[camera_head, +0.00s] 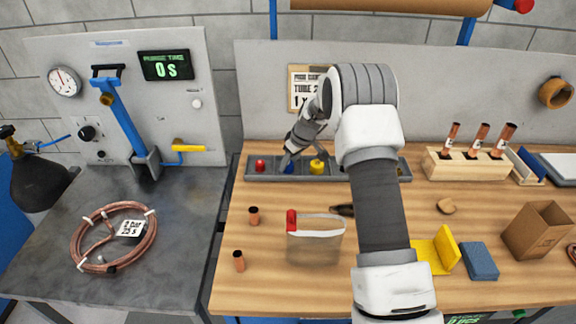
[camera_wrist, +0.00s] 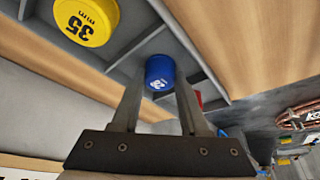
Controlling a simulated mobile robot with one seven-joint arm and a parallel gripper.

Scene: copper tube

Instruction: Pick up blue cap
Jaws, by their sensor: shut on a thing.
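The blue cap (camera_wrist: 160,72) has a white number on it and sits between the two fingers of my gripper (camera_wrist: 158,88) in the wrist view. The fingers are shut on its sides. The cap is at its slot in the grey tray (camera_wrist: 138,45); I cannot tell whether it is lifted off the tray floor. In the head view the blue cap (camera_head: 289,169) shows only partly below my gripper (camera_head: 288,159). A yellow cap (camera_wrist: 86,22) marked 35 is in the neighbouring compartment. A red cap (camera_head: 260,165) is on the other side, mostly hidden behind a finger in the wrist view.
The tray stands at the back of the wooden bench (camera_head: 255,285), against a grey panel. A clear bag with a red clip (camera_head: 315,238) and copper pieces (camera_head: 253,215) stand in front. A wooden block (camera_head: 465,166) with tubes is at right.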

